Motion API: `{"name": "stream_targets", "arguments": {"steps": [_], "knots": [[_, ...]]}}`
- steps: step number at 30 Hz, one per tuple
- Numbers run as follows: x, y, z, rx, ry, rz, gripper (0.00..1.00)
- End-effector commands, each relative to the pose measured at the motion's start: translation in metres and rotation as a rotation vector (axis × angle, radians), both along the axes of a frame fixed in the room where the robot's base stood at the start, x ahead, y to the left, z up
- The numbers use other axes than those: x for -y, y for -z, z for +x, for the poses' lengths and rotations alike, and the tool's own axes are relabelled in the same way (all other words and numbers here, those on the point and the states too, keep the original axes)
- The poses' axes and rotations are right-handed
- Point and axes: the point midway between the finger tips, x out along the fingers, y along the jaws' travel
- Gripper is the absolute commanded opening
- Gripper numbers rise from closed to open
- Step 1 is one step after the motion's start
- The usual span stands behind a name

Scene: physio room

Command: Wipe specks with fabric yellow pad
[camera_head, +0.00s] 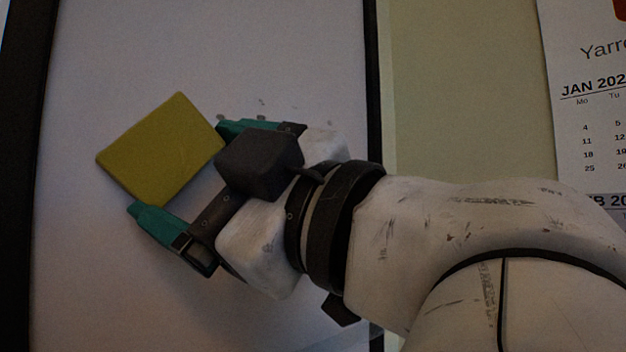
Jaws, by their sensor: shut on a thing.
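The yellow pad (160,150) is a flat, roughly square piece at the left of the head view, tilted in the picture. My gripper (177,175) has teal fingertips at two opposite edges of the pad and is shut on it. The pad lies over a pale board (190,50); I cannot tell whether it touches the surface. A few small dark specks (262,102) show on the board just above the upper finger. Part of the board behind the pad and my arm is hidden.
The board has a dark frame, with its left side (25,150) and right side (373,80) in view. A calendar (590,100) hangs on the greenish wall (460,90) at the right.

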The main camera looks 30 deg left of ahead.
Motion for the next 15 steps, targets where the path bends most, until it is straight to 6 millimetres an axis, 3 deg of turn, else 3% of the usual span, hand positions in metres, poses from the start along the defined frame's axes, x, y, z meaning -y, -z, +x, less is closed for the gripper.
{"name": "stream_targets", "arguments": {"steps": [6, 15], "knots": [[0.001, -0.019, 0.000, 0.000, 0.001, 0.001, 0.60], [0.006, -0.019, 0.015, -0.002, 0.003, 0.001, 0.60]]}}
